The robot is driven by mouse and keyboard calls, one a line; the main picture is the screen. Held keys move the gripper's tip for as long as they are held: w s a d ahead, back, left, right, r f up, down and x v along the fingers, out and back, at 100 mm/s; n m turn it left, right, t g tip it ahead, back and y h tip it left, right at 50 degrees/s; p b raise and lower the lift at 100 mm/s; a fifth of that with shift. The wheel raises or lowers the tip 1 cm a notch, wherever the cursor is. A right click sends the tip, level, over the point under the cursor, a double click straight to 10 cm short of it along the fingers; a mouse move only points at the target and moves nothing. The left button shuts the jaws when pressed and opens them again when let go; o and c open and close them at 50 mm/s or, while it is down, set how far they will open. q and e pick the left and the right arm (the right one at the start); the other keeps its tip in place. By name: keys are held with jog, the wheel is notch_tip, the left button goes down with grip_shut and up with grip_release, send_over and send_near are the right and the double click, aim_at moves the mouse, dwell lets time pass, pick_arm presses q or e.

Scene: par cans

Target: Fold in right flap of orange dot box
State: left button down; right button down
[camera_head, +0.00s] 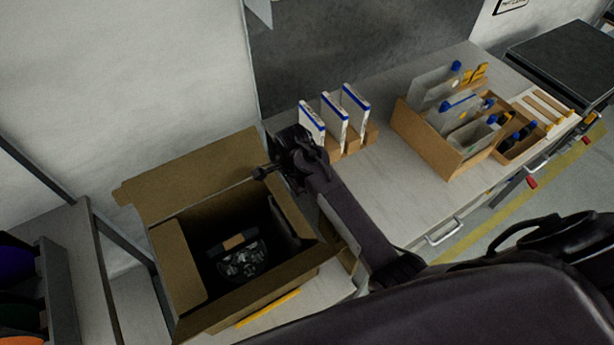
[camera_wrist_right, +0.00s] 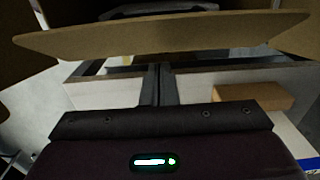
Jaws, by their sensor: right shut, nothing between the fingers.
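The open cardboard box (camera_head: 215,299) stands at the lower left of the head view. Its back flap (camera_head: 190,178) stands up and its left flap (camera_head: 180,262) lies at the left of the opening. The right side is partly covered by my right arm, and I cannot tell the right flap's exact angle. No orange dot can be made out. My right gripper (camera_head: 262,173) is at the box's back right corner, above the rim. In the wrist view its fingers (camera_wrist_right: 160,84) are shut and empty, below a brown cardboard panel (camera_wrist_right: 165,36). My left gripper is out of view.
A dark object with a brown piece (camera_head: 234,242) lies inside the box. Upright blue-edged white packs (camera_head: 335,119) stand close to the right gripper. A cardboard bin (camera_head: 437,142) with bottles and bags stands further right. The table middle (camera_head: 385,180) is clear.

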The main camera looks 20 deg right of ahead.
jog(key=d+r, duration=0.3)
jog(key=r, duration=0.9)
jog(key=shift+w, duration=0.2)
dwell(0.4)
dwell(0.5)
